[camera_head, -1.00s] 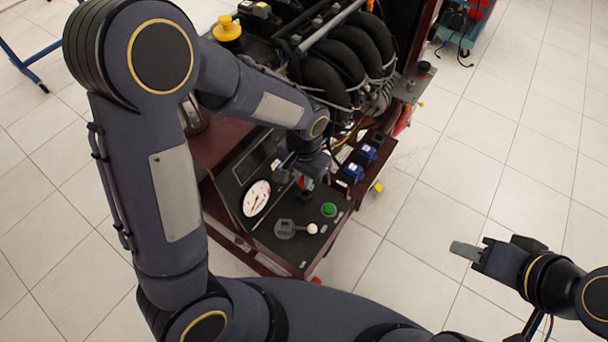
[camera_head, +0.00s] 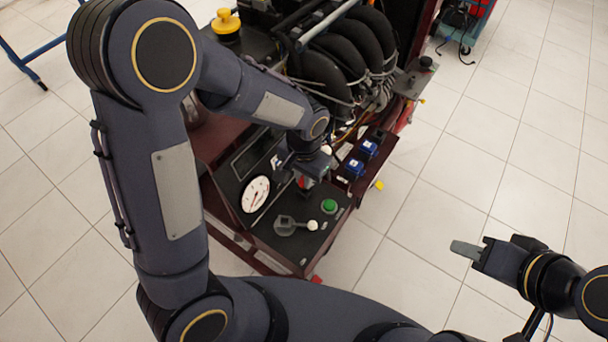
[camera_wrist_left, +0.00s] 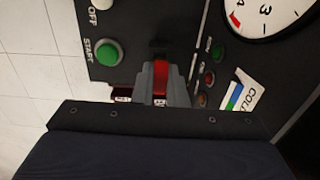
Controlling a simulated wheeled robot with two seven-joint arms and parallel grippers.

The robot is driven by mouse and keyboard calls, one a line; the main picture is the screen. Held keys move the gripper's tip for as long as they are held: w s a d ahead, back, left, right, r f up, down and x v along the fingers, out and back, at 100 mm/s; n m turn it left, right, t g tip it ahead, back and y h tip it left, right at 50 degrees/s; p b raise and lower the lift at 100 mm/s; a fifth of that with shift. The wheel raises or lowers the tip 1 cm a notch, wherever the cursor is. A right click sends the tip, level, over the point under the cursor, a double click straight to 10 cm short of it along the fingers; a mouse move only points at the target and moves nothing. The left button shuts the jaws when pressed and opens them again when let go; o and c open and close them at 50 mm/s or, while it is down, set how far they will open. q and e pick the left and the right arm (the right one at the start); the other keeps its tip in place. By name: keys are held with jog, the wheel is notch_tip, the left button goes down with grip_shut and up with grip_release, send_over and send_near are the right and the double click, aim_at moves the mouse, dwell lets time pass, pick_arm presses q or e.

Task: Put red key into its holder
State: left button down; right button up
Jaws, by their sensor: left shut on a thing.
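My left gripper (camera_head: 301,176) is shut on the red key (camera_wrist_left: 161,79), low over the control panel (camera_head: 262,238). In the left wrist view, the key shows as a red strip between the two grey fingers (camera_wrist_left: 161,90). A dark fitting (camera_wrist_left: 159,48) lies just beyond the key's far end; I cannot tell whether it is the holder or whether the key touches it. In the head view only a little red shows under the gripper, and the arm hides part of the panel. My right gripper (camera_head: 466,250) hangs over the floor, seen side-on, away from the panel.
The panel carries a round white gauge (camera_head: 255,194), a green START button (camera_head: 329,206) and a grey lever with a white knob (camera_head: 295,225). Blue-topped parts (camera_head: 361,158) stand on the right ledge. The engine (camera_head: 335,65) rises behind.

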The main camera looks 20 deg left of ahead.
pick_arm(q)
jog(key=shift+f+b, duration=0.3)
jog(key=shift+f, duration=0.1)
jog(key=shift+f+b, duration=0.4)
jog(key=shift+f, duration=0.15)
jog(key=c, duration=1.1)
grip_release()
jog(key=shift+o, duration=0.2)
jog(key=shift+r, duration=0.1)
jog(key=shift+r+p, duration=1.25)
jog(key=shift+r, duration=0.2)
jog(key=shift+r, duration=0.1)
